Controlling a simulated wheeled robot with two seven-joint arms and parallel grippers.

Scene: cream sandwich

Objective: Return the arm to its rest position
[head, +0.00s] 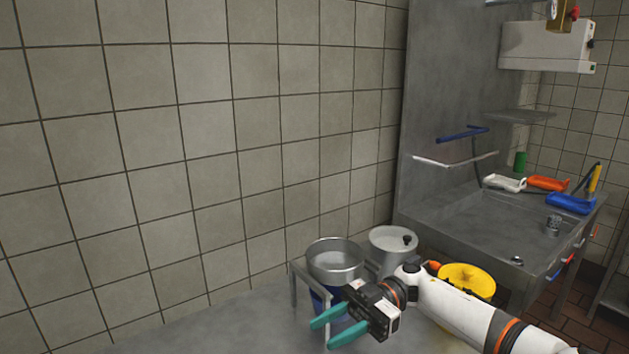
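My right arm comes in from the lower right, with white links and orange bands. Its gripper (331,328) has two teal fingers that point to the lower left. The fingers are spread apart with nothing visible between them. The gripper is above the metal surface at the bottom, in front of a metal pot. My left gripper is not in view.
The metal pot (335,262) stands behind my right gripper, beside a pale lidded container (393,245). A yellow round object (467,279) is behind my forearm. Tiled wall (180,150) fills the left.

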